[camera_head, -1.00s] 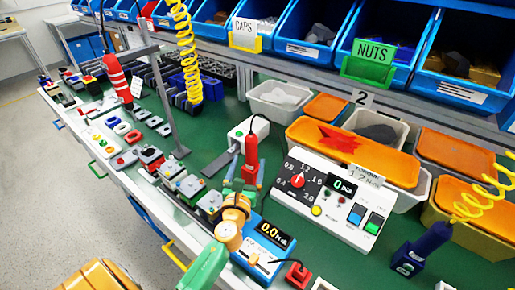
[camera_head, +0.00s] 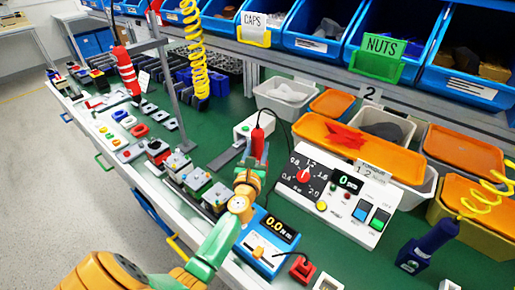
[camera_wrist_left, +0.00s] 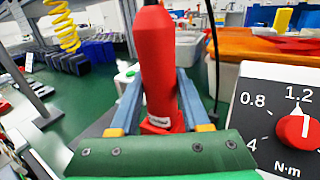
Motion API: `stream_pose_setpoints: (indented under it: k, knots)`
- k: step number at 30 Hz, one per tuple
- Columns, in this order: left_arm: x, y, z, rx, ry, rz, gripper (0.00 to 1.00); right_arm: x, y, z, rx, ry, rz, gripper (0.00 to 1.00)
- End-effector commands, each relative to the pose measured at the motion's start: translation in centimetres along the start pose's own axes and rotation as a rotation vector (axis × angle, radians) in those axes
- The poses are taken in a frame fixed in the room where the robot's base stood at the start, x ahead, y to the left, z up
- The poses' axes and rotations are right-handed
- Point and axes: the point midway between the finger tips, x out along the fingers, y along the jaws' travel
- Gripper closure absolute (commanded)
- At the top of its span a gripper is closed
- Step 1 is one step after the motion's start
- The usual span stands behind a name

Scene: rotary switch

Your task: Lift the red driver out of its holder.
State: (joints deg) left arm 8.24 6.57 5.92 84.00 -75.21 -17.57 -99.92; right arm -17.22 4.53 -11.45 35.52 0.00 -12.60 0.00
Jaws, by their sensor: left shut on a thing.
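The red driver (camera_head: 258,138) stands upright just left of the white dial box, with a dark cable at its top. It fills the middle of the left wrist view (camera_wrist_left: 158,65). My left gripper (camera_head: 254,163) is shut on its lower part, with one grey-blue finger on each side in the left wrist view (camera_wrist_left: 160,95). A red piece with a pale patch shows at the driver's foot between the fingers. The holder is mostly hidden by my gripper, and I cannot tell whether the driver is still seated in it. My right gripper is not in view.
The white dial box (camera_head: 335,198) stands close on the right. A blue meter (camera_head: 266,245) is in front, and a white box with a green button (camera_head: 246,127) behind. A dark blue tool (camera_head: 428,245) hangs at the right on a yellow coil.

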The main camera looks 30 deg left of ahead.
Motion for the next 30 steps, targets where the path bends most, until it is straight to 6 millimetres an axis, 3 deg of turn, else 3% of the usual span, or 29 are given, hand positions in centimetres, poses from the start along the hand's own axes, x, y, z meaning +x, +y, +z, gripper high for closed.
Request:
stream_pose_setpoints:
  k: [7,13,18,28,29,30]
  knots:
    - [0.0,0.0,1.0,-0.001,-0.002,0.000,1.00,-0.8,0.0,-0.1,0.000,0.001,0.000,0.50]
    - [0.0,0.0,6.9,0.002,-0.004,-0.002,1.00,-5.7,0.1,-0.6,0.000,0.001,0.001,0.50]
    - [0.0,0.0,9.8,0.001,-0.004,-0.001,1.00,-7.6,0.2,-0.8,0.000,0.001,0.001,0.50]
    - [0.0,0.0,10.1,0.000,-0.002,-0.001,1.00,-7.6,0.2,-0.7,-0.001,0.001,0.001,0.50]
    - [0.0,0.0,10.1,0.000,-0.002,-0.001,0.59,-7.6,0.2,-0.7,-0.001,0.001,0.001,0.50]
    - [0.0,0.0,10.1,0.000,-0.002,0.000,0.70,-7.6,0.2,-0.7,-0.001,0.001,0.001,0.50]
